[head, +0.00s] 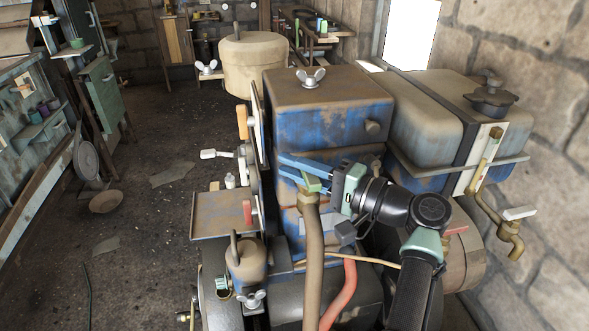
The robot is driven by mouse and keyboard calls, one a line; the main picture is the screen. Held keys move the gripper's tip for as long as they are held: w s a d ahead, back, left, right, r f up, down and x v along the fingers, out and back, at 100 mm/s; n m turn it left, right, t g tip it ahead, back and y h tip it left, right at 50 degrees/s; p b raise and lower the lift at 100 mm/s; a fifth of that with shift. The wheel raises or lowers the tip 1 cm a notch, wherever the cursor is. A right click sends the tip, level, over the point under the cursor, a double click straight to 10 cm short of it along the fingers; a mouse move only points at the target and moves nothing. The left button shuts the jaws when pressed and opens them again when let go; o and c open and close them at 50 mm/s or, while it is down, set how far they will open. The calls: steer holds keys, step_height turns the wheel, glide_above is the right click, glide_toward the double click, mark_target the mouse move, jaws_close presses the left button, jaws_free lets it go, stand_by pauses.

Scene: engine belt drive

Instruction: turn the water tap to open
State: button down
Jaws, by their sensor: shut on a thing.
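A tap with a green lever (314,183) sits on a brass fitting (309,196) at the top of a thick brown pipe, in front of the blue engine block. My gripper (287,166) reaches in from the right, its blue fingers pointing left across the block at the lever. The fingers are shut on the green lever, though the exact contact is partly hidden. A second brass tap with a white lever (519,213) hangs at the right, apart from my gripper.
The blue engine block (330,110) stands close behind my fingers. A red hose (341,296) and a thin tan tube run below. A tank (425,110) stands to the right by the stone wall. The floor (140,230) at left is mostly free.

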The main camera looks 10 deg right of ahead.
steer(key=shift+r, duration=0.1)
steer(key=c, duration=0.8)
jaws_free()
steer(key=b+v, duration=0.3)
steer(key=v, duration=1)
